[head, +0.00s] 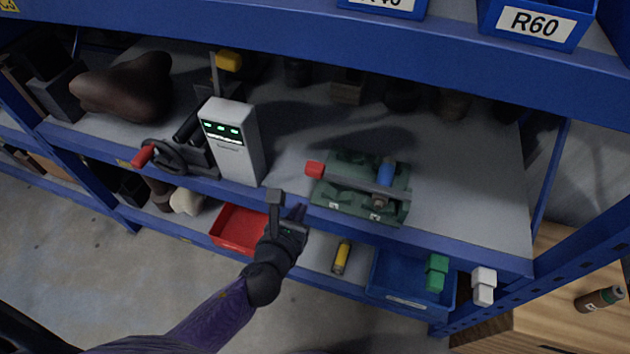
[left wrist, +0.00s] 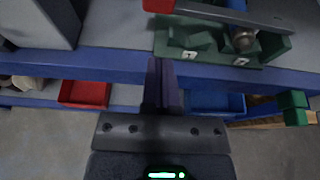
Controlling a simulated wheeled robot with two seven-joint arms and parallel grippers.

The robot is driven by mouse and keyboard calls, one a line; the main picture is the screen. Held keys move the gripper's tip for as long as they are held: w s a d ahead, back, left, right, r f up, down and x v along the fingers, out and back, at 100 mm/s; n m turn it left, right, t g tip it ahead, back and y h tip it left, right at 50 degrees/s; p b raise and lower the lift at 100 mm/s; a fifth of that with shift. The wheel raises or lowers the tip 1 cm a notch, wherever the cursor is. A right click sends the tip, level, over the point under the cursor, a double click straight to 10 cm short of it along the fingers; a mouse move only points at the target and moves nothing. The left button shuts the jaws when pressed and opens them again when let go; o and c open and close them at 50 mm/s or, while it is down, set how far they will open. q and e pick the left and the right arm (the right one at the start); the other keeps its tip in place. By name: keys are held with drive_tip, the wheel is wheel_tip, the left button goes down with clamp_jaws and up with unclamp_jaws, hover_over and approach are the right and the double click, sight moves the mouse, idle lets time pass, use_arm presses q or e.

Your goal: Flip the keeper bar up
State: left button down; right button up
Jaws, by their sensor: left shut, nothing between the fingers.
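The keeper bar (head: 352,182) is a grey bar with a red grip (head: 315,170) at its left end. It lies across a green block fixture (head: 345,205) on the shelf, with a blue part (head: 386,173) and a round metal end (head: 379,201) at its right. In the left wrist view the red grip (left wrist: 158,5) and bar (left wrist: 230,14) show at the top edge, partly cut off. My left gripper (head: 299,211) is shut and empty, in front of the shelf edge, below the red grip and apart from it. Its closed fingers (left wrist: 161,84) point toward the shelf.
A grey box with green lights (head: 232,145) stands left of the fixture, beside a handwheel device (head: 170,155). The blue shelf edge (head: 450,246) runs in front. Below are a red bin (head: 235,228), a yellow cylinder (head: 341,257) and a blue bin (head: 400,285).

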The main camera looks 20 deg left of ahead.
use_arm(q)
drive_tip(key=b+x, duration=0.3)
drive_tip(key=x, duration=0.6)
drive_tip(key=shift+s+f, duration=0.1)
drive_tip(key=shift+f, duration=0.05)
drive_tip(key=shift+w+b, duration=0.3)
